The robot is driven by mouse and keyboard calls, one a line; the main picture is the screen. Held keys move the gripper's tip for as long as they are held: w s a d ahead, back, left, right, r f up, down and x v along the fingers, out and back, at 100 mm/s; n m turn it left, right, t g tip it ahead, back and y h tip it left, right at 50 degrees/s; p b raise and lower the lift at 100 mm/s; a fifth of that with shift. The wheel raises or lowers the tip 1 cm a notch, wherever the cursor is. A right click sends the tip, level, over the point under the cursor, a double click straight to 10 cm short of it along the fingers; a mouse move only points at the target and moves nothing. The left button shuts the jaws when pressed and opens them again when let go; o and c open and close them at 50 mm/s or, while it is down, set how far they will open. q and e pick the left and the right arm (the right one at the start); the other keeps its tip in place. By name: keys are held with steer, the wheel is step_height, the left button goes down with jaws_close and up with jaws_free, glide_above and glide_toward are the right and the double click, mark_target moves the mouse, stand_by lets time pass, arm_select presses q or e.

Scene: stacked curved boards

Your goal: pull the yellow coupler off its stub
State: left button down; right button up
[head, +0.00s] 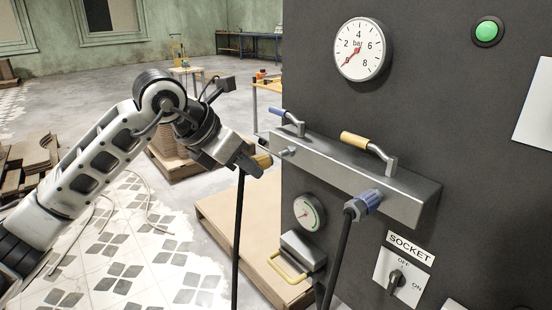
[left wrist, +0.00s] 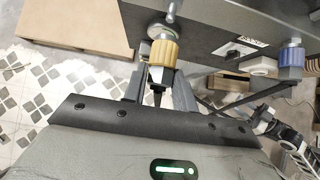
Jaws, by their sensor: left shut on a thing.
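The yellow coupler (head: 264,160) is in the jaws of my left gripper (head: 250,166), left of the grey manifold (head: 345,172). It also shows in the left wrist view (left wrist: 163,54), between the fingertips of my left gripper (left wrist: 158,84). A black hose (head: 238,230) hangs down from the held coupler. The metal stub (head: 287,151) sticks out of the manifold's left part. In the head view its tip is bare, with a small gap to the coupler. My right arm shows at the right of the left wrist view; its jaws are too small to read.
A blue coupler (head: 364,203) with a hose sits on the manifold's right stub. A blue-grip lever (head: 281,113) and a yellow-grip lever (head: 357,140) stand above the manifold. Below are a small gauge (head: 309,212) and a box with a yellow handle (head: 287,270).

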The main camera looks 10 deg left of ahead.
arm_select(q)
steer(key=shift+s+a+b, duration=0.45)
steer(key=shift+s+a, duration=0.35)
steer(key=shift+s, duration=0.25)
